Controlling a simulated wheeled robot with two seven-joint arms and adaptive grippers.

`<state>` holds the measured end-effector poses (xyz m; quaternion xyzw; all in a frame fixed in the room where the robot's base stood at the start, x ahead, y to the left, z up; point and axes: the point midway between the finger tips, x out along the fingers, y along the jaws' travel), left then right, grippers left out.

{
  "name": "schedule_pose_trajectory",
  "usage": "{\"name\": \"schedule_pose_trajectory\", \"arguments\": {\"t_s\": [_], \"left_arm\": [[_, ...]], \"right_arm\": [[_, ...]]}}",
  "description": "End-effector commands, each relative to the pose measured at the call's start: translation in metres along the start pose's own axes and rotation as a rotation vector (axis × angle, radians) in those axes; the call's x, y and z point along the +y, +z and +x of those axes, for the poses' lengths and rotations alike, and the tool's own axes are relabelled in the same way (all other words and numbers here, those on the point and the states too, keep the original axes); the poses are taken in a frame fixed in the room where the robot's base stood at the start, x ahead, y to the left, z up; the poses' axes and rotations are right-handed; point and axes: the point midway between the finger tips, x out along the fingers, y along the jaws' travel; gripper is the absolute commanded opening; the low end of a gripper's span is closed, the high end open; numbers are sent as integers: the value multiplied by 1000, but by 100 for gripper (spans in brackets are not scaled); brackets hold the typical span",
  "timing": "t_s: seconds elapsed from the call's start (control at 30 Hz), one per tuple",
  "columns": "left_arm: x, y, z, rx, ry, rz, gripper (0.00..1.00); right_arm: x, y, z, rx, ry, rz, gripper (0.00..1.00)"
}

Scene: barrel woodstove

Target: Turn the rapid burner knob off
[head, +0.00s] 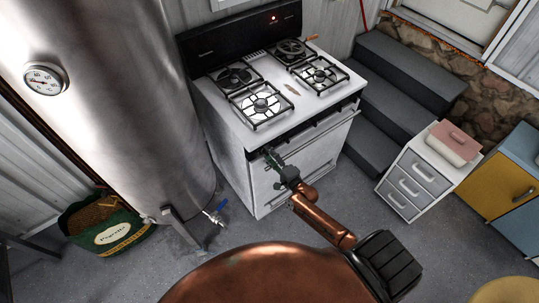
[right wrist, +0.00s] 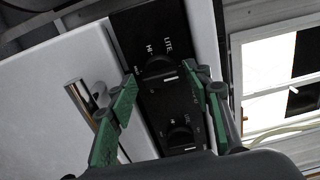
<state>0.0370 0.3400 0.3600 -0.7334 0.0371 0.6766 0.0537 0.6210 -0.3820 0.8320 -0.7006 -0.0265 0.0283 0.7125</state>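The white stove (head: 225,125) stands at the upper middle of the head view, with several burners on top. A second knob (right wrist: 180,136) is closer to the camera. My right gripper (right wrist: 160,78) has its green fingers spread, one on each side of the upper knob; I cannot tell whether they touch it. Which burner each knob serves is unclear. My left gripper is not in view.
A bar handle (right wrist: 84,105) sits beside the panel. A large steel tank (head: 110,100) stands left of the stove. Dark steps (head: 390,90) and a white drawer unit (head: 410,185) are at its right. Grey floor lies in front.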

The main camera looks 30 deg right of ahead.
Motion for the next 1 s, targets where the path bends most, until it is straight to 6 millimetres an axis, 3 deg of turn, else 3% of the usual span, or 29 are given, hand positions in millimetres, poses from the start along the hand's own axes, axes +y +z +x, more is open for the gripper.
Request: {"name": "schedule_pose_trajectory", "arguments": {"t_s": [0.37,0.47,0.8,1.0], "left_arm": [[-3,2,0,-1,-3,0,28],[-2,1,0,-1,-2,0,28],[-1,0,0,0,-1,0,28],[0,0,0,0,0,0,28]], "right_arm": [[0,0,-5,-1,-1,-1,49],[1,0,-17,0,1,-1,49],[0,0,-86,0,2,-2,49],[0,0,-112,0,0,-2,49]]}}
